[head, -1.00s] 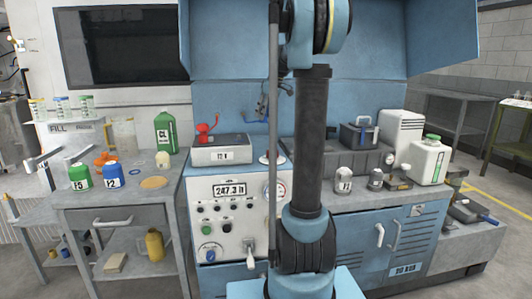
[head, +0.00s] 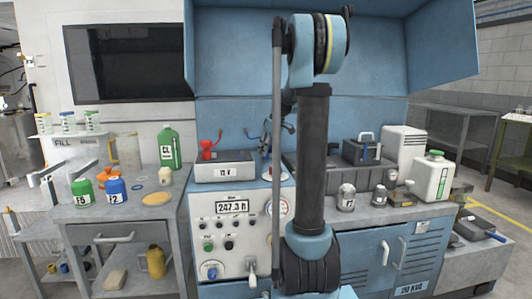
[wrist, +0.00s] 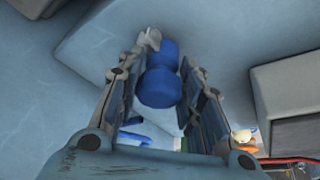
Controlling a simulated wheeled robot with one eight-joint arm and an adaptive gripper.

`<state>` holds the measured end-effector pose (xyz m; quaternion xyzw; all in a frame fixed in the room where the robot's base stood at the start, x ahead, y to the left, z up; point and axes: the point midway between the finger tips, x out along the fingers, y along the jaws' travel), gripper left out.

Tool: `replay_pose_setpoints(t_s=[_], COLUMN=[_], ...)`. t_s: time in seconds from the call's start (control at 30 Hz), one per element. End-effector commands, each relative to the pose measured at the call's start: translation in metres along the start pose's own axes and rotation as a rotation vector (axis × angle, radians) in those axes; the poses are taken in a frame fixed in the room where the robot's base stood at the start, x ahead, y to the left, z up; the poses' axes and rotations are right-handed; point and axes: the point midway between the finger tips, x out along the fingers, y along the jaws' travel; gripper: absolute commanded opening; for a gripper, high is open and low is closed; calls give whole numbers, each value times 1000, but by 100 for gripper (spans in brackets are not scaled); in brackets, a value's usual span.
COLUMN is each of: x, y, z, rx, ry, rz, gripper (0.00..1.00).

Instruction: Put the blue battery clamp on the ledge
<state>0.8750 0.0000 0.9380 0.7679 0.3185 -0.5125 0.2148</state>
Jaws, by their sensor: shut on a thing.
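The blue battery clamp (wrist: 160,82) is between my gripper's fingers (wrist: 163,62) in the wrist view, and they are shut on it. It has a rounded blue body with a grey piece at its far end. In the head view my gripper (head: 286,128) is mostly hidden behind my arm, held in front of the blue back panel, above the worktop. Small blue parts show beside it, too small to tell apart. A raised grey ledge (head: 350,176) runs along the worktop to the right, partly hidden by my arm. I cannot tell whether the clamp touches any surface.
A red clamp (head: 207,150) sits on the 12 V box (head: 224,168) at left. A dark battery-like case (head: 362,152) with a handle and a white vented box (head: 403,147) stand at right. Small metal items and a white jug (head: 432,178) are at the worktop's right.

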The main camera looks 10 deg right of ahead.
Motion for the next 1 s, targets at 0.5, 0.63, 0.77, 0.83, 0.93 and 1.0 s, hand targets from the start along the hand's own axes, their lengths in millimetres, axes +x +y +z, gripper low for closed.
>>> replay_pose_setpoints(t_s=[0.5,0.63,0.77,0.83,0.93,1.0], x=[7,7,7,6,-1,-9], y=[0,1,1,1,1,1], z=[4,4,4,4,4,4], rx=[1,1,2,2,3,4], ry=[0,0,0,0,0,0], rz=[0,0,1,1,1,1], gripper=[54,54,54,54,54,54])
